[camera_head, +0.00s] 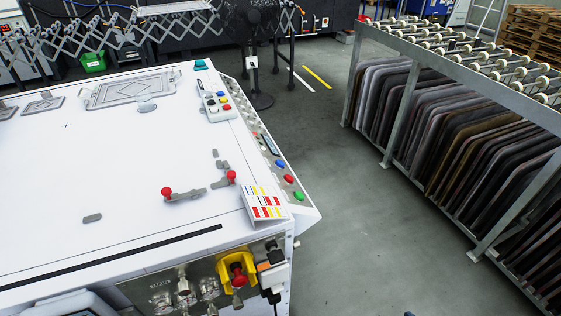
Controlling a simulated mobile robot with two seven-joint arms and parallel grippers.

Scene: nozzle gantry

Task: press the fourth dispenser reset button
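A white machine with a flat top (120,190) fills the left half of the head view. Its sloped right edge carries a blue button (280,163), a red button (289,179) and a green button (298,196). Farther up that edge is a row of small round controls (240,112), too small to tell apart. A small box with coloured buttons (217,106) sits on the top beside them. I cannot tell which button is the fourth dispenser reset button; no label is readable. Neither of my grippers can be made out in the view.
Two red-knobbed levers (185,193) stand on the machine top near a colour-striped plate (265,204). A red knob on a yellow base (237,269) is on the front face. A roller rack (470,75) holding dark panels stands right. Grey floor (350,220) between is clear.

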